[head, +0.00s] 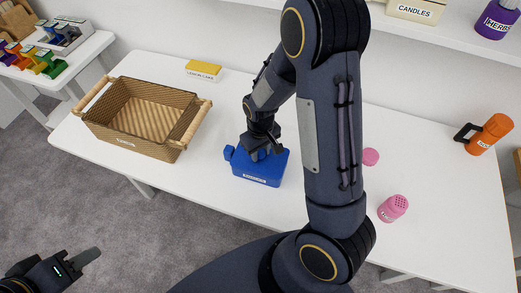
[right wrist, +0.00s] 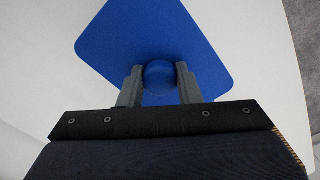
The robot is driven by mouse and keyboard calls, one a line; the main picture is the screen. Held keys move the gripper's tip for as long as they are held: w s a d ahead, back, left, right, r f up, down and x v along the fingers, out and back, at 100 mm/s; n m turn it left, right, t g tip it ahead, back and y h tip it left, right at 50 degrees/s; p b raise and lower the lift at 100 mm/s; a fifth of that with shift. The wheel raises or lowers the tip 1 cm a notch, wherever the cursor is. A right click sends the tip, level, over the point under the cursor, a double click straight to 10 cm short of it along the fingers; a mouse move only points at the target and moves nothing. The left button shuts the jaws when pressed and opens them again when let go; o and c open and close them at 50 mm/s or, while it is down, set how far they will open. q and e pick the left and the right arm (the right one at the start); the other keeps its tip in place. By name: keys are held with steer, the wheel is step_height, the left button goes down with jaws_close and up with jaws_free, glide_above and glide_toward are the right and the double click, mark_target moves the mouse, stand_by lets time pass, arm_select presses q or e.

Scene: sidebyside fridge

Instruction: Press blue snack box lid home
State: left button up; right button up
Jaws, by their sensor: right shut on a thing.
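The blue snack box (head: 257,180) stands upright on the white table, with a pale label on its front and a small blue part (head: 229,152) sticking out at its left. Its blue lid (right wrist: 195,35) fills the top of the right wrist view, with a round blue knob (right wrist: 158,75). My right gripper (head: 262,152) is over the box; in the right wrist view its two fingers (right wrist: 158,84) are on either side of the knob, shut on it. I cannot tell whether the lid is flush with the box. My left gripper (head: 88,258) is low at the left, away from the table; its jaw gap is unclear.
A wicker basket (head: 118,140) stands left of the box. A yellow labelled box (head: 203,70) is behind. A pink shaker (head: 393,208), a pink round piece (head: 370,156) and an orange mug-like container (head: 488,134) are to the right. The table (head: 215,190) around the box is clear.

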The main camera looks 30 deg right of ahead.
mark_target(261, 152)
steer(key=shift+f, duration=0.2)
steer(key=o, duration=0.9)
steer(key=shift+o, duration=0.2)
step_height(261, 152, up, 8)
steer(key=shift+f, duration=0.1)
